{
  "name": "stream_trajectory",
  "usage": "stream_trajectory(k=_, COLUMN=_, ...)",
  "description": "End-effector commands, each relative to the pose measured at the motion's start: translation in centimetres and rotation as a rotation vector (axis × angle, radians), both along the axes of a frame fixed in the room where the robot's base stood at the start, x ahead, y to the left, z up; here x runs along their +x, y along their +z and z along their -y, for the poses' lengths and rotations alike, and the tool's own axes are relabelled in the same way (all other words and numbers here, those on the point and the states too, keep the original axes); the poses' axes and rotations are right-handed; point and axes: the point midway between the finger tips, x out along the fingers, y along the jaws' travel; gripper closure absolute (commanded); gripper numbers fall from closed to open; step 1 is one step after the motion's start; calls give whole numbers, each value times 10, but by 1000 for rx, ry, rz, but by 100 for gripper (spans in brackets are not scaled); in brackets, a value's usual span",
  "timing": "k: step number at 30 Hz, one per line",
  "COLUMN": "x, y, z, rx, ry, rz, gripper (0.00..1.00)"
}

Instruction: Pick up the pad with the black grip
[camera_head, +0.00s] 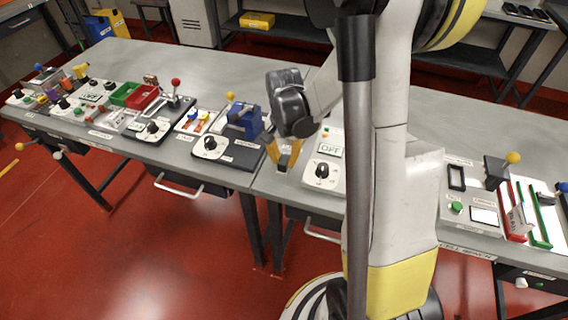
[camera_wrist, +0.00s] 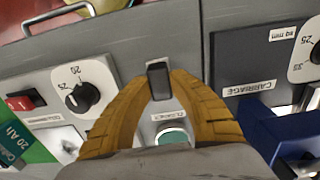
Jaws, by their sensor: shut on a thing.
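In the wrist view, the black grip (camera_wrist: 159,80) stands between the tips of my gripper's two yellow fingers. My gripper (camera_wrist: 158,88) is shut on this grip. The rest of the pad is largely hidden, and I cannot tell whether it touches the bench.
A green round piece (camera_wrist: 172,136) with a small label lies between the fingers. A dial panel (camera_wrist: 82,92) with a red switch is at left. A dark carriage panel (camera_wrist: 250,65) and blue block (camera_wrist: 265,135) are at right. The grey bench (camera_head: 225,75) is clear farther back.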

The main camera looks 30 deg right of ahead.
Motion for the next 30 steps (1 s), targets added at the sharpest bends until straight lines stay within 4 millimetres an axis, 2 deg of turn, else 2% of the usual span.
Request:
stream_trajectory(k=11, x=0, y=5, z=0, rx=0, ry=0, rz=0, gripper=100)
stream_trajectory(k=14, x=0, y=16, z=0, rx=0, ry=0, rz=0, gripper=100)
stream_trajectory(k=19, x=-2, y=48, z=1, rx=1, ry=-1, rz=-1, gripper=100)
stream_trajectory(k=30, x=-66, y=94, z=56, rx=1, ry=-5, rz=-1, gripper=100)
